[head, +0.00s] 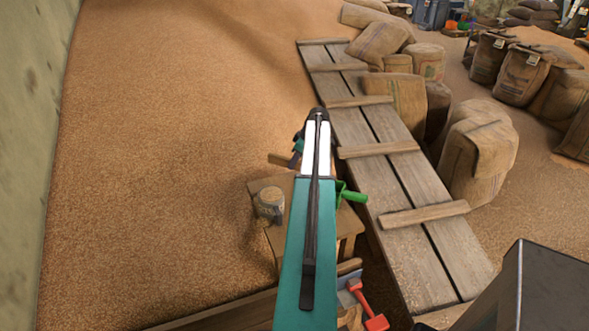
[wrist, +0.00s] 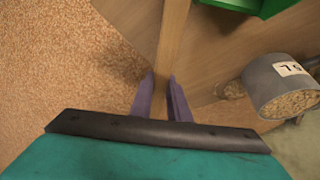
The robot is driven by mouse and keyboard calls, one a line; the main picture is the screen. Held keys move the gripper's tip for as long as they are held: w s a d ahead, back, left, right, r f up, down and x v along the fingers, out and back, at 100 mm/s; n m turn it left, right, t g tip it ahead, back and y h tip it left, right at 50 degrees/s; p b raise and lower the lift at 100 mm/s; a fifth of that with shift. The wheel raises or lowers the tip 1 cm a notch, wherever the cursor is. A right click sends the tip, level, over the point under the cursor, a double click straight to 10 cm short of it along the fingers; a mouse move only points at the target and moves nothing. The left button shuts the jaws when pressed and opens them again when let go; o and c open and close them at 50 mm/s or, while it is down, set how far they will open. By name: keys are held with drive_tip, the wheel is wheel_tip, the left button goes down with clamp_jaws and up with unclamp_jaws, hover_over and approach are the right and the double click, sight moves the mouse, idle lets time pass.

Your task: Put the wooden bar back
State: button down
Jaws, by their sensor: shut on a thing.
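My gripper (wrist: 160,82) shows in the wrist view with its two purple fingers shut on the wooden bar (wrist: 172,42), a light brown strip running up and away between them. In the head view the bar's end (head: 280,160) sticks out left of my gripper (head: 297,152), above the far side of a small wooden table (head: 262,183). My teal and white arm hides most of the bar there. I cannot tell whether the bar touches anything besides the fingers.
A green scoop (head: 353,195) lies right, a red scoop (head: 366,303) nearer. A plank walkway (head: 400,190) and sacks (head: 478,155) lie right. Open grain (head: 160,150) spreads left.

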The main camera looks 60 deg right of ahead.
sight(294, 169)
drive_tip(key=shift+f+p, duration=0.6)
drive_tip(key=shift+f, duration=1.25)
drive_tip(key=shift+f, duration=0.2)
drive_tip(key=c, duration=1.7)
unclamp_jaws()
drive_tip(key=shift+r, duration=0.1)
drive_tip(key=shift+r, duration=0.15)
drive_tip(key=shift+b+v, duration=1.5)
drive_tip(key=shift+v, duration=4.5)
